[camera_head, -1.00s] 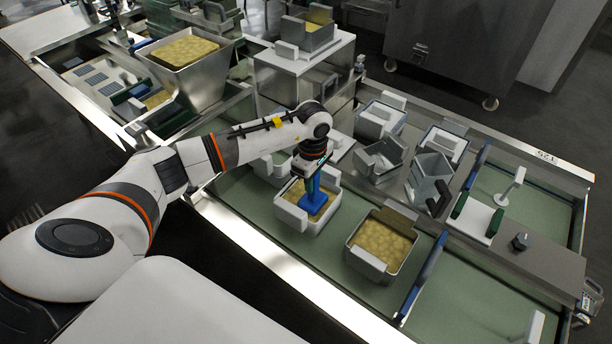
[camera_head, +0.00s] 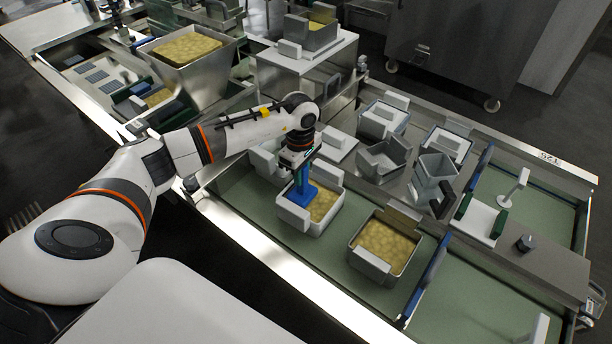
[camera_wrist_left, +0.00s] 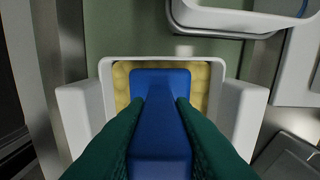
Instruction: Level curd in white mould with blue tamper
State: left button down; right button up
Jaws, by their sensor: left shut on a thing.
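The white mould (camera_head: 313,224) stands on the green bench surface, filled with yellow curd (camera_head: 324,203). It also shows in the left wrist view (camera_wrist_left: 91,110). The blue tamper (camera_head: 300,192) is upright, its foot inside the mould over the left part of the curd in the head view. In the left wrist view the tamper (camera_wrist_left: 160,115) covers most of the curd, which shows along its back and sides. My left gripper (camera_head: 300,166) is shut on the tamper's handle from above; its green fingers (camera_wrist_left: 155,125) flank it. Whether the foot touches the curd cannot be told. My right gripper is not in view.
A steel mould with curd (camera_head: 383,247) stands to the right of the white mould. A blue divider (camera_head: 428,275) lies beyond it. Empty metal moulds (camera_head: 431,177) stand behind. A curd-filled hopper (camera_head: 186,48) is at the back left. Bare green surface (camera_head: 487,290) lies at the right.

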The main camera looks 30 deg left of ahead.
pick_arm(q)
jog(key=shift+s+d+f, duration=0.1)
jog(key=shift+d+f, duration=0.15)
jog(key=shift+d, duration=0.9)
jog(key=shift+s+d+f, duration=0.1)
jog(key=shift+d+f, duration=0.15)
jog(key=shift+d, duration=0.85)
jog(key=shift+w+a+b, duration=0.15)
jog(key=shift+a+b, duration=0.45)
jog(key=shift+a, duration=1.8)
jog(key=shift+d, duration=2.3)
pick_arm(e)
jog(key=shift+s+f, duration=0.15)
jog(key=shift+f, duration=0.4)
pick_arm(q)
jog(key=shift+r, duration=0.1)
notch_tip(320, 180, up, 12)
jog(key=p, duration=0.8)
jog(key=shift+d, duration=0.3)
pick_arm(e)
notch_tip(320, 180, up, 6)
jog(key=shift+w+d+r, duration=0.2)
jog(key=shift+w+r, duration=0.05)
